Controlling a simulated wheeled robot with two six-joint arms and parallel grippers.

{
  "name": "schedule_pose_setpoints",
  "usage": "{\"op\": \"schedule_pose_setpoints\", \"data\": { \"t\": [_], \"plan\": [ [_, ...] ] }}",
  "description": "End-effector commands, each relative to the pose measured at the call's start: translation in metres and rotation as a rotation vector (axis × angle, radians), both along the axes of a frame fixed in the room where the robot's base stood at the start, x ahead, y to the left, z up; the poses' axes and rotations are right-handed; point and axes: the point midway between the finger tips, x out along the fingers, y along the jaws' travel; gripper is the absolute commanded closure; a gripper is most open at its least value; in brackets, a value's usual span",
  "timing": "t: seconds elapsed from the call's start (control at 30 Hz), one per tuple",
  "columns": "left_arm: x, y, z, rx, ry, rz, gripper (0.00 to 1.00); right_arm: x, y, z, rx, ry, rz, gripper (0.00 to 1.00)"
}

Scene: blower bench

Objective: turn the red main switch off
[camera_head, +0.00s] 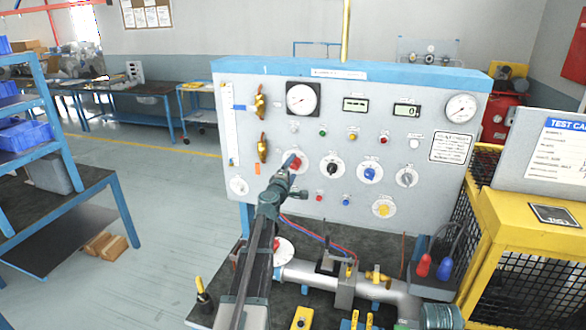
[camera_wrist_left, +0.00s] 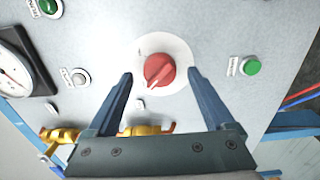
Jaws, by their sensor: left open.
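The red main switch (camera_wrist_left: 158,71) is a round red knob on a white disc, set in the upright grey panel. A pale pointer mark on it points to the lower left in the left wrist view. It also shows in the head view (camera_head: 297,162), partly covered by my gripper. My left gripper (camera_head: 290,164) is open in front of the panel. In the left wrist view its two blue fingers stand on either side of the knob, with a gap to it on both sides. I cannot tell how far the fingertips are from the panel face.
Other rotary knobs sit to the right: black (camera_head: 332,167), blue (camera_head: 370,173) and yellow (camera_head: 384,209). A green button (camera_wrist_left: 252,66) is close beside the switch. Yellow valve levers (camera_head: 262,148) stick out at the panel's left. A pipe (camera_head: 310,274) runs below.

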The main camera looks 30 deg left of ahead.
Motion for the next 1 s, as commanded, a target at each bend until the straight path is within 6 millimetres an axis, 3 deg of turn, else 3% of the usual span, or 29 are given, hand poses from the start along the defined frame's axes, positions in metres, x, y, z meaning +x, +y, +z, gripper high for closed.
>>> {"op": "schedule_pose_setpoints", "data": {
  "t": [0.5, 0.67, 1.0],
  "plan": [
    [-0.104, -0.026, 0.000, 0.000, 0.000, 0.000, 0.13, 0.000, 0.000, 0.000, 0.000, 0.000, 0.000, 0.50],
    [-0.118, -0.029, 0.000, -0.001, 0.000, 0.000, 0.13, 0.000, 0.000, 0.000, 0.000, 0.000, 0.000, 0.50],
    [-0.118, -0.029, 0.000, -0.001, 0.000, 0.000, 0.13, 0.000, 0.000, 0.000, 0.000, 0.000, 0.000, 0.50]
  ]
}}
